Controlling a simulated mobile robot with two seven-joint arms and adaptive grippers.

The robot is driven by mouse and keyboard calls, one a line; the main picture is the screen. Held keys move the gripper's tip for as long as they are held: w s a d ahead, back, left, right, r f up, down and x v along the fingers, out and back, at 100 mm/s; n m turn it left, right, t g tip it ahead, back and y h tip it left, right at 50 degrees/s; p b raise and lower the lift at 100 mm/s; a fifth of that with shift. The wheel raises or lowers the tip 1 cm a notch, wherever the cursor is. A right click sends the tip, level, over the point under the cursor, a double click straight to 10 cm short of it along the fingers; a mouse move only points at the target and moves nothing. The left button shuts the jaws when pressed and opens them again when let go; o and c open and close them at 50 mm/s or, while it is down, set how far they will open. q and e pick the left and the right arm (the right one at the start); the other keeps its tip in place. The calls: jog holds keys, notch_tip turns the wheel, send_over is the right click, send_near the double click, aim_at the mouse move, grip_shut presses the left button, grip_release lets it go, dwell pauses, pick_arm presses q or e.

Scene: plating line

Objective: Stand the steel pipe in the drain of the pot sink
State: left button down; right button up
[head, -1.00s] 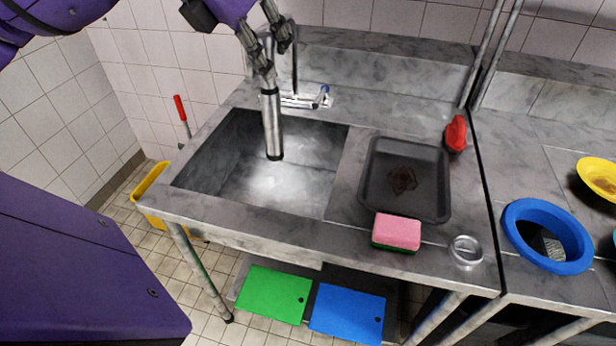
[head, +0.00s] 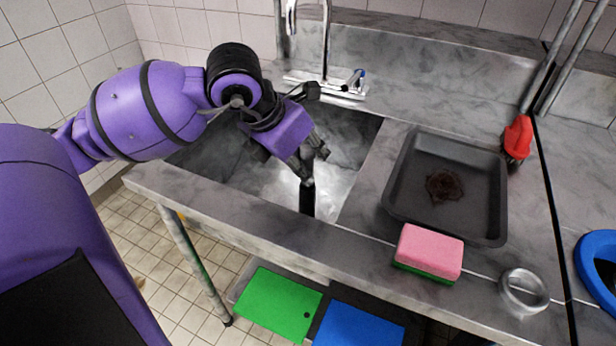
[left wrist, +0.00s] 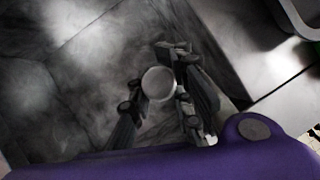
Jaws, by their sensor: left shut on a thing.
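My left gripper (head: 315,166) is low over the pot sink (head: 262,184) and shut on the steel pipe (head: 307,200). In the head view only the pipe's dark lower part shows below the fingers, pointing down into the basin. The gripper hides the rest. In the left wrist view the pipe's round pale end (left wrist: 158,83) sits between the fingers, seen nearly end-on. I cannot make out the drain, nor tell whether the pipe's lower end touches the sink floor. My right gripper is not in view.
The faucet (head: 325,80) stands behind the basin. Green (head: 277,303) and blue (head: 357,326) boards lie below.

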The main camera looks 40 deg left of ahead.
pick_arm(q)
jog(key=shift+f, duration=1.95)
jog(key=shift+f, duration=0.15)
jog(key=c, duration=1.6)
grip_release()
jog(key=shift+o, duration=0.2)
jog(key=shift+r, duration=0.25)
jog(key=p+v, duration=0.1)
jog(key=v, duration=1)
jog(key=shift+s+r, duration=0.3)
jog(key=shift+r, duration=0.05)
